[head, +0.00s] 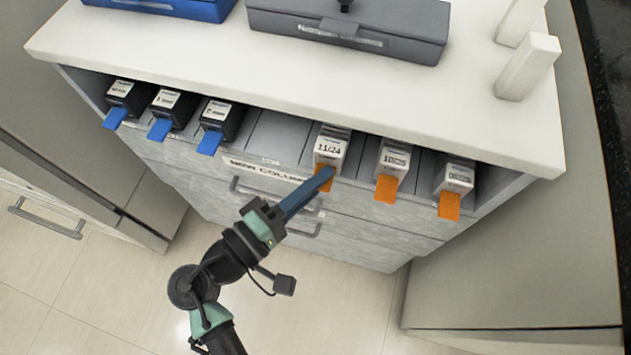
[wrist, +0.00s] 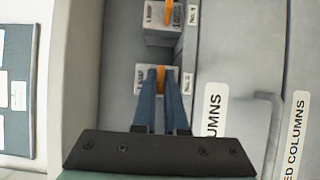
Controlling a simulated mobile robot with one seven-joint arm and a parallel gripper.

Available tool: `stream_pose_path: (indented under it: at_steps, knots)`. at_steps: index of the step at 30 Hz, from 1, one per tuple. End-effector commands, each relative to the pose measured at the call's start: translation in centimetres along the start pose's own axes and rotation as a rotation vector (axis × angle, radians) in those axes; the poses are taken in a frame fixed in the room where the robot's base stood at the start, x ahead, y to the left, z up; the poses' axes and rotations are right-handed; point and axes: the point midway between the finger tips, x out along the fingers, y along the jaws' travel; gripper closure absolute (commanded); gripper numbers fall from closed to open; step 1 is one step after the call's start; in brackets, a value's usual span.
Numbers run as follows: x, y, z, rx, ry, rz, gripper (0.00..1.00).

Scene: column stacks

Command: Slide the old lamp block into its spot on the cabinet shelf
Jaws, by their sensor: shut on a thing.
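My gripper (head: 325,174) reaches up to the cabinet shelf (head: 272,140). Its blue fingers are shut on the orange tab (head: 322,184) of a white block (head: 331,148) labelled 11/24. I take this to be the old lamp block; no lamp name is legible. The block lies in the shelf opening with its front end showing; the rest is hidden under the cabinet top. In the wrist view the fingers (wrist: 161,76) pinch the orange tab in front of the white block (wrist: 142,77).
Two white blocks with orange tabs (head: 393,160) (head: 457,178) lie to the right. Several black blocks with blue tabs (head: 219,118) lie to the left, with bare shelf between. Drawer handles (head: 290,222) stick out below. Boxes (head: 350,28) and white posts (head: 530,67) stand on top.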

Motion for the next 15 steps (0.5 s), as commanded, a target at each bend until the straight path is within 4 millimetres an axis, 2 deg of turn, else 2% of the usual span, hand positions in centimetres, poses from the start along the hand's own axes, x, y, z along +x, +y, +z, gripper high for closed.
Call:
stream_pose_path:
  at_steps: [11,12,15]
  knots:
    - [-0.01,-0.11,-0.01,0.002,0.0,0.003,1.0]
    - [-0.01,-0.1,-0.01,0.002,0.0,0.003,0.85]
    - [-0.02,-0.11,-0.01,0.002,0.0,0.002,0.67]
